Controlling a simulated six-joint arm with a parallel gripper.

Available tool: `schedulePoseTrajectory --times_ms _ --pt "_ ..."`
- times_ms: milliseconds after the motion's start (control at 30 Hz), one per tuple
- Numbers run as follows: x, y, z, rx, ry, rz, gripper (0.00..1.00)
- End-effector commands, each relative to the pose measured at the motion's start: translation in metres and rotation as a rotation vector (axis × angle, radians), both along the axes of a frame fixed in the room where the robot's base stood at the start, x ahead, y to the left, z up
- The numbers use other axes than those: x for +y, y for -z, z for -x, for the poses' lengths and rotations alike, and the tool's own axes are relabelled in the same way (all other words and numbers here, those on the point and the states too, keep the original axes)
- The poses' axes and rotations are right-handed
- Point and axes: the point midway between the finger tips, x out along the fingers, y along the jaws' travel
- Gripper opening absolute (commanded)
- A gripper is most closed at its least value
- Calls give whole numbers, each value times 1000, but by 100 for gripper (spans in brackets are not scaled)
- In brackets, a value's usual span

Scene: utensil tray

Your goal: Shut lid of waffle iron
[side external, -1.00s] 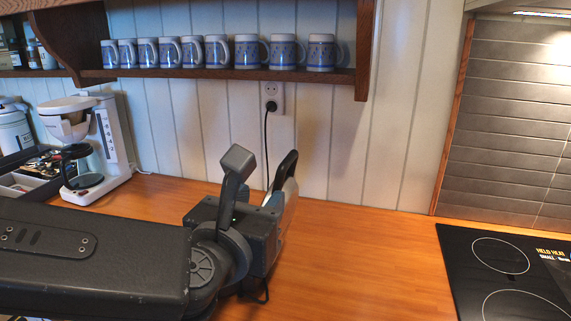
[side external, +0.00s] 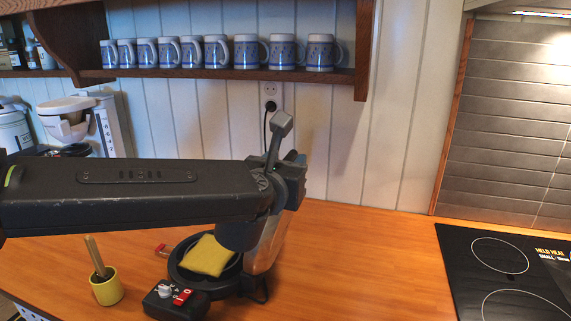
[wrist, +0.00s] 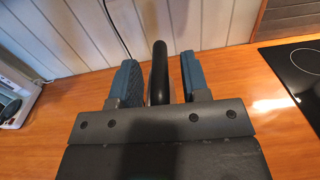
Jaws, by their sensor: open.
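The waffle iron stands on the wooden counter, partly hidden by my arm. Its round dark base (side external: 183,277) lies open with a yellow waffle (side external: 208,256) on it. The silvery lid (side external: 268,246) stands raised at the base's right side, and my arm covers its upper part in the side view. In the wrist view, the lid's black handle (wrist: 160,73) rises between the two blue fingers of my gripper (wrist: 160,82). The gripper is open, with a finger on each side of the handle and visible gaps. Whether the handle touches anything is hidden.
A control box (side external: 176,301) with a red switch sits in front of the iron. A yellow cup (side external: 107,290) with wooden sticks stands to its left. A coffee maker (side external: 112,125) is at the back left, a cooktop (side external: 500,270) at the right. Counter between iron and cooktop is clear.

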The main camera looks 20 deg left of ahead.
Motion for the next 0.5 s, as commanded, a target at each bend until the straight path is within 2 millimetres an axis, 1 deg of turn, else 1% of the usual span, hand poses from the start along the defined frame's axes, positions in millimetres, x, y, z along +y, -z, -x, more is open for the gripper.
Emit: schedulePoseTrajectory --times_ms 100,133,500 --pt "0 0 0 0 0 0 42" --pt "0 0 0 0 0 0 40" --pt "0 0 1 0 0 1 5"
